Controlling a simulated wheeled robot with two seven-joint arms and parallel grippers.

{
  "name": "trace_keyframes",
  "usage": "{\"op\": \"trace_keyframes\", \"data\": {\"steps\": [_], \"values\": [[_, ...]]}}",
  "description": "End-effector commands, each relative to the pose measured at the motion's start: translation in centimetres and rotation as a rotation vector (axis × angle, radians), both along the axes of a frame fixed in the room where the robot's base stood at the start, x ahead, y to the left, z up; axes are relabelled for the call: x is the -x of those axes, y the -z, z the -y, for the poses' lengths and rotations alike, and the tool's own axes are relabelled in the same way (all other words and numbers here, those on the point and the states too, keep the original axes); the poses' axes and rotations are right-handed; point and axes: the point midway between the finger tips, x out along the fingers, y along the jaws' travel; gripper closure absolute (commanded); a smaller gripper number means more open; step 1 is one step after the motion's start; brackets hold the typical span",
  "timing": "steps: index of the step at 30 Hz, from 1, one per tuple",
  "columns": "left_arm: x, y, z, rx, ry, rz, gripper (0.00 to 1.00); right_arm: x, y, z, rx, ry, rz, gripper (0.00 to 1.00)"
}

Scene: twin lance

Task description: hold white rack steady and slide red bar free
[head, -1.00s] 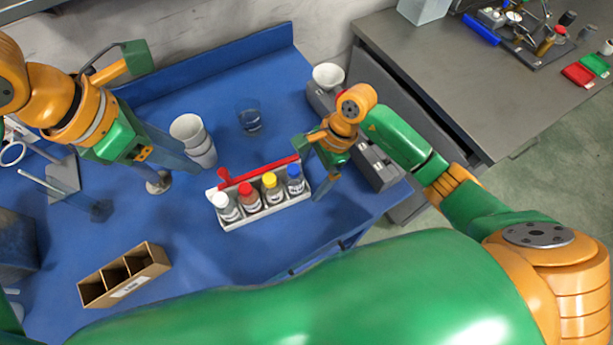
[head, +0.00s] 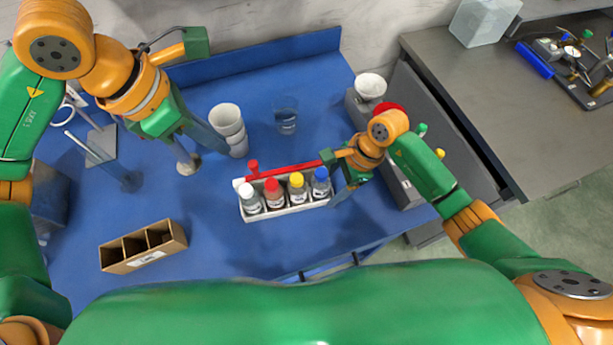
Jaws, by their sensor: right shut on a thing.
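The white rack (head: 291,212) stands on the blue table and holds several bottles with white, red, yellow and blue caps. The red bar (head: 290,171) lies along the rack's far side, behind the caps. A red upright knob (head: 253,166) stands at its left end. My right gripper (head: 340,194) is at the rack's right end, shut on the rack; its fingertips are small and partly hidden. My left gripper (head: 205,157) is open and empty, left of the rack and above the table, near the stacked cups.
Stacked white cups (head: 229,128) and a clear cup (head: 286,115) stand behind the rack. A cardboard divided box (head: 143,247) is at front left. A grey unit with a white bowl (head: 370,86) is at the right. Blue table between box and rack is clear.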

Motion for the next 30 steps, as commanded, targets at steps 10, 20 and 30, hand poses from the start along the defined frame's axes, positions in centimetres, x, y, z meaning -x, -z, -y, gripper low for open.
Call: {"op": "trace_keyframes", "data": {"steps": [10,20,30], "values": [[5.9,3.4,6.8,0.487,0.088,-0.368,1.0,0.0,-0.1,0.0,-0.001,0.001,0.002,0.95],[8.1,4.3,7.7,1.246,-0.332,-0.734,1.0,0.0,-0.1,0.0,-0.001,0.001,0.002,0.95],[9.0,10.4,-0.3,1.518,-1.016,-0.742,1.0,0.0,-0.1,0.0,-0.002,0.0,0.001,0.95]]}}
